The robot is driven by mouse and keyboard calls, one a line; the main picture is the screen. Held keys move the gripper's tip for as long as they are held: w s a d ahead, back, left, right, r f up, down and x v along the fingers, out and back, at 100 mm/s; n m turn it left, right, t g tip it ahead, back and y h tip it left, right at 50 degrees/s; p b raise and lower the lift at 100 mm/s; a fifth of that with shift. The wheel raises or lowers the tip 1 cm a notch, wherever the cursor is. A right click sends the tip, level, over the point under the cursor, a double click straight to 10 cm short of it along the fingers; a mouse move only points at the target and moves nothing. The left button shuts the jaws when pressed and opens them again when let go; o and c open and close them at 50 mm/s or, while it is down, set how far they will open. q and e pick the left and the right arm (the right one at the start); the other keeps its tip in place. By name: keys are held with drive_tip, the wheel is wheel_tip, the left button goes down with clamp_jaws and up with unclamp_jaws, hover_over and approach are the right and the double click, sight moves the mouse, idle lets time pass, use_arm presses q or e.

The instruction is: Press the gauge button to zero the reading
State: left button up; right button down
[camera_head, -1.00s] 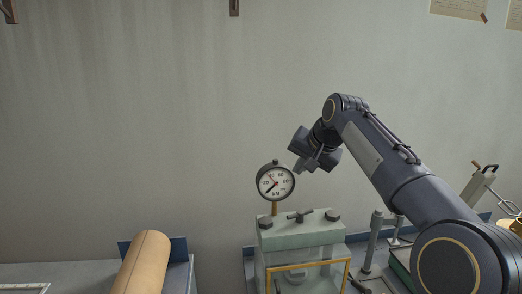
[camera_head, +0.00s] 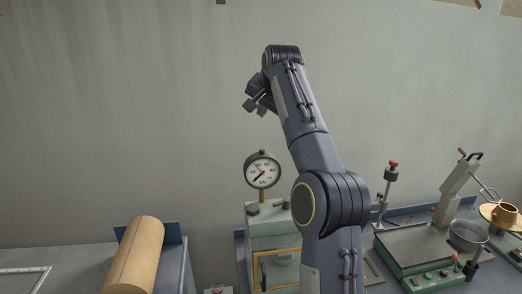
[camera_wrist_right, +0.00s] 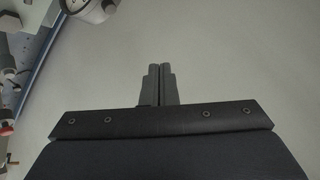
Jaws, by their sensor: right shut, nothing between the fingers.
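The round gauge (camera_head: 262,170) has a white dial, a dark rim and a small dark knob (camera_head: 262,152) on its top. It stands on a brass stem above a pale green cabinet-like machine (camera_head: 273,225). A dark needle points to the lower left of the dial. My right gripper (camera_head: 254,107) is above the gauge, clearly apart from it. In the right wrist view its fingers (camera_wrist_right: 160,75) are shut with nothing between them. Part of the gauge (camera_wrist_right: 90,8) is cut off at the top left there. My left gripper is out of view.
A tan cylinder (camera_head: 135,255) lies at left. At right stand a red-topped post (camera_head: 391,180), a green-based device (camera_head: 432,262), a metal pot (camera_head: 467,236) and a brass piece (camera_head: 503,217). The wall behind is bare around my gripper.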

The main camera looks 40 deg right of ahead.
drive_tip(key=f, duration=0.1)
drive_tip(key=b, duration=0.1)
hover_over(262, 151)
drive_tip(key=f, duration=0.6)
drive_tip(key=shift+s+f, duration=0.15)
drive_tip(key=shift+s, duration=0.05)
drive_tip(key=shift+f+b, duration=0.7)
drive_tip(key=shift+b, duration=0.05)
idle(1.1)
drive_tip(key=shift+f, duration=0.4)
